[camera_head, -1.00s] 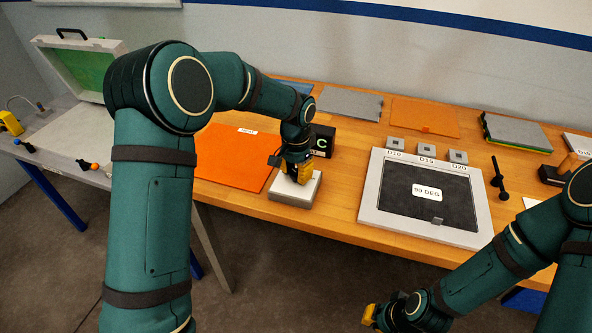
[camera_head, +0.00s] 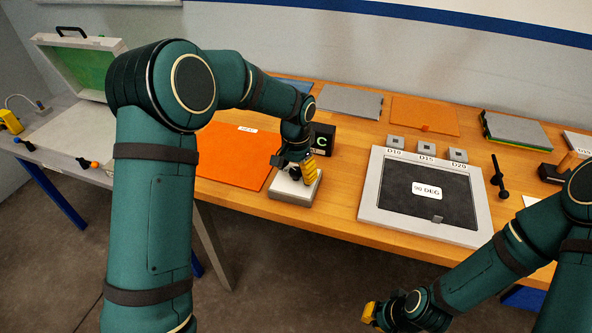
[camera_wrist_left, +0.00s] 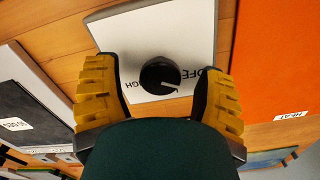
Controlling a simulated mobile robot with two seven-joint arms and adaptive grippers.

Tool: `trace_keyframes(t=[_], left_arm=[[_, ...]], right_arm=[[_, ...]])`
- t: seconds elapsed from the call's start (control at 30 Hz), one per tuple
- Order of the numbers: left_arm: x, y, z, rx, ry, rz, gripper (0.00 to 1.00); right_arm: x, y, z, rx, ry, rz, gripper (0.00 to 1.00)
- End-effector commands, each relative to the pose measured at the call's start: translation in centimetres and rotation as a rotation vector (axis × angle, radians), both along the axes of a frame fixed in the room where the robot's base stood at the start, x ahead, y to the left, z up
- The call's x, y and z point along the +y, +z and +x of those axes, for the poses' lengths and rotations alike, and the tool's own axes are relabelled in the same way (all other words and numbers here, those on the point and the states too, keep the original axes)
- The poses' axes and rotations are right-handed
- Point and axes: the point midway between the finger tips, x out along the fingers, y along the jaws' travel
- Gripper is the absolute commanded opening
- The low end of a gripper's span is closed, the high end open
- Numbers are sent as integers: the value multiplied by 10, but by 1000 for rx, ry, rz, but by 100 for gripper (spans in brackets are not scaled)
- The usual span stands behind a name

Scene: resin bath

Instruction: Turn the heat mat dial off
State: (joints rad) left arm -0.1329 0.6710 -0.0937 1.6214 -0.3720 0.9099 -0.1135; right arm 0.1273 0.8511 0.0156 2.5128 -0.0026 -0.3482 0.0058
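The heat mat dial (camera_wrist_left: 160,76) is a round black knob on a light grey box (camera_head: 296,190) at the table's front edge. In the left wrist view its white pointer line points right and slightly down, roughly toward the side lettered OFF; HIGH is lettered on the left. My left gripper (camera_head: 298,173) is at the dial from above, with its yellow ribbed fingers (camera_wrist_left: 160,98) spread on either side and gaps to the knob. It is open and empty. The orange heat mat (camera_head: 232,160) lies left of the box. My right gripper (camera_head: 384,313) is low in front of the table, its fingers unclear.
A black box (camera_head: 323,138) marked C stands just behind the dial box. A grey-framed panel (camera_head: 372,204) labelled 90 DEG lies to the right. Bare wood lies between that panel and the dial box.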

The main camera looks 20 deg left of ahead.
Motion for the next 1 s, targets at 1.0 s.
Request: trace_keyframes(t=[1.0], left_arm=[[0,120,0,-1,0,0,70]], right_arm=[[0,0,0,0,0,0,0]])
